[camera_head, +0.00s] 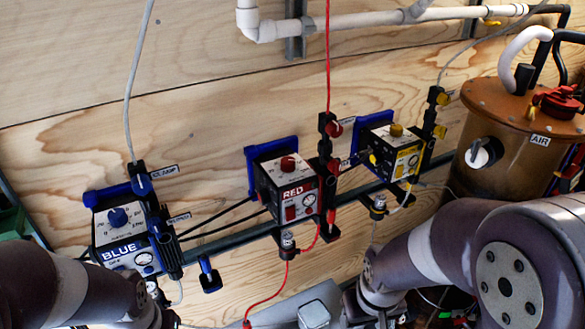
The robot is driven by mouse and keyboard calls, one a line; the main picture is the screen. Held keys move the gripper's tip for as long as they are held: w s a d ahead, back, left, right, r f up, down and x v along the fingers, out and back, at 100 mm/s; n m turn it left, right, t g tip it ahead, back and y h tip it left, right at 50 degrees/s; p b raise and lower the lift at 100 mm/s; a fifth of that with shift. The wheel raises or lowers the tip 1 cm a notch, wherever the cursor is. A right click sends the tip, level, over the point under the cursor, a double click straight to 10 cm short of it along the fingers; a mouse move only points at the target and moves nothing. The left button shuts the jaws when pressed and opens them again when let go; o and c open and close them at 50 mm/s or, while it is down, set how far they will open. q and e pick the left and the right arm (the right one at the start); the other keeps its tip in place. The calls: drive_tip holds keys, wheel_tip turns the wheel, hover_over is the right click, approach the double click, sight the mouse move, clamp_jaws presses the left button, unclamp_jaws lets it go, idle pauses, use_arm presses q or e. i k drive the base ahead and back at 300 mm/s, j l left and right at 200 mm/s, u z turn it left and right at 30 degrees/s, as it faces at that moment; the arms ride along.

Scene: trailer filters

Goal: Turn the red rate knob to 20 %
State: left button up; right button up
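The red rate knob (288,163) sits on the top face of the pump box labelled RED (292,192), in the middle of the view. A scale is printed around the knob, but the marks and the knob's pointer are too small to read. My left arm comes in at the lower left and my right arm at the lower right. Both arms are below the red pump and apart from its knob. Neither gripper's fingers show; they are hidden or below the picture's edge.
A pump labelled BLUE (122,240) with a blue knob stands to the left, and a pump with a yellow knob (396,130) to the right. A red tube (328,60) runs down beside the red pump. A brown tank (515,130) stands at the right.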

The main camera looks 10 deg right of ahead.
sight(288, 163)
drive_tip(key=i+l, duration=0.15)
drive_tip(key=l, duration=0.15)
drive_tip(key=i+l, duration=0.1)
drive_tip(key=l, duration=0.2)
drive_tip(key=i+l+u, duration=0.1)
drive_tip(key=l, duration=0.2)
drive_tip(key=i+l, duration=0.2)
drive_tip(key=l+u, duration=0.05)
drive_tip(key=l, duration=0.05)
